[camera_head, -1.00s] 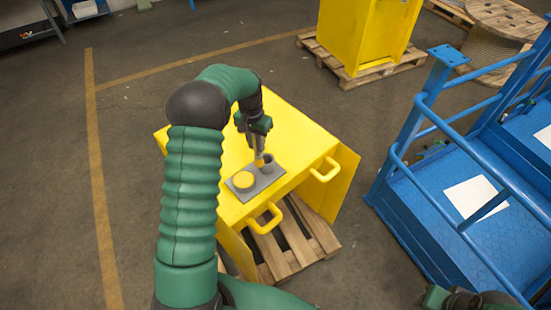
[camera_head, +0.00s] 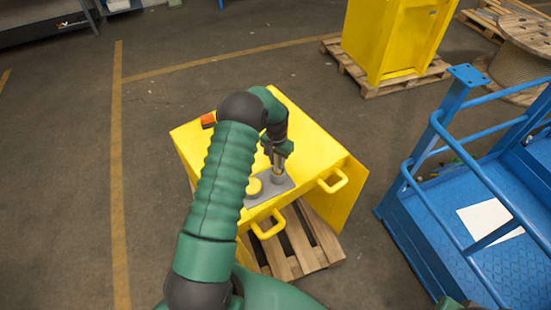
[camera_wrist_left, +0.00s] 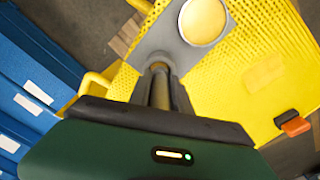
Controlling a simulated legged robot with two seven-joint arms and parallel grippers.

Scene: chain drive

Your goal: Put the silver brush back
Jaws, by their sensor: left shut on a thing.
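My left gripper (camera_head: 279,152) points down over the yellow box's top and is shut on the silver brush (camera_head: 277,172). In the left wrist view the brush (camera_wrist_left: 161,88) is a metallic cylinder between the dark fingers. Its lower end is at the grey holder on the grey plate (camera_head: 264,200); I cannot tell how deep it sits in it. The plate also shows in the left wrist view (camera_wrist_left: 157,39). A round yellow lid-like disc (camera_head: 254,187) lies on the plate, beside the brush. My right gripper is not in view.
The yellow box (camera_head: 305,135) stands on a wooden pallet (camera_head: 297,250) and has yellow handles (camera_head: 332,181) in front. An orange and black object (camera_head: 208,119) lies at its far left corner. A blue railed platform (camera_head: 440,220) stands on the right.

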